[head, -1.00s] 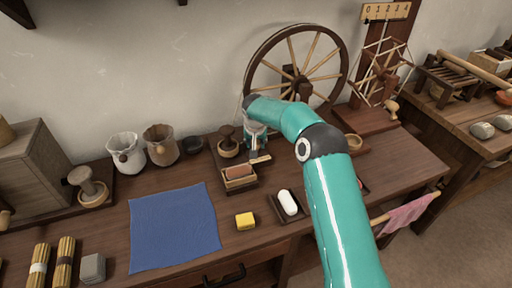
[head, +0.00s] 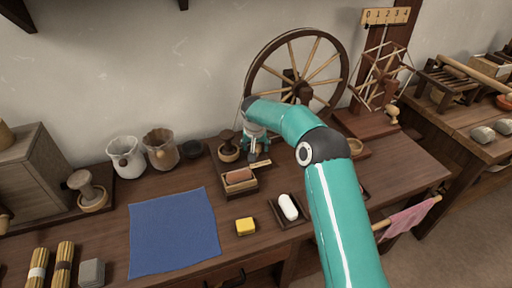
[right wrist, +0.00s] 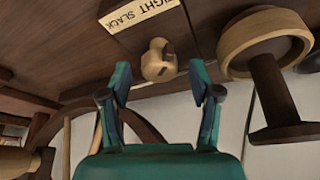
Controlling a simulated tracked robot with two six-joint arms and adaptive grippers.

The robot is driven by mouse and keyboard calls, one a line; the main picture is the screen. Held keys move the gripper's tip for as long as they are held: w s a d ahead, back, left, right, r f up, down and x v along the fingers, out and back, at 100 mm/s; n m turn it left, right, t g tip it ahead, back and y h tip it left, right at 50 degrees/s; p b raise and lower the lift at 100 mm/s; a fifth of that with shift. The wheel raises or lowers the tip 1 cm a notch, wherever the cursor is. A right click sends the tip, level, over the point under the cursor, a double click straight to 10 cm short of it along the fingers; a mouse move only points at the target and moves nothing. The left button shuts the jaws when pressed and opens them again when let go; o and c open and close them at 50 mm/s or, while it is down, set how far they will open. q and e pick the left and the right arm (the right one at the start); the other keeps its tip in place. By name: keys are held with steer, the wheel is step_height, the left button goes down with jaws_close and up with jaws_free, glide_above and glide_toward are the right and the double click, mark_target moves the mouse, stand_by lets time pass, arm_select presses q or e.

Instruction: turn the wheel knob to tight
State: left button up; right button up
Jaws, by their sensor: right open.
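The wheel knob (right wrist: 158,60) is a small pale wooden knob in the right wrist view, beside a label plate (right wrist: 140,12) on which "SLACK" and part of "TIGHT" can be read. My right gripper (right wrist: 160,82) is open, with a finger on either side of the knob and the knob just beyond the fingertips, apparently untouched. In the head view the right gripper (head: 255,150) is low over the table in front of the spinning wheel (head: 297,72). There it hides the knob, while the label (head: 260,163) shows just below it. My left gripper is not in view.
A white oval piece (head: 288,206), a yellow block (head: 245,226) and a blue cloth (head: 174,232) lie nearer. The cloth area is flat and clear.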

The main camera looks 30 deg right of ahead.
steer(key=v, duration=1)
steer(key=shift+r, duration=0.4)
steer(key=shift+s, duration=0.1)
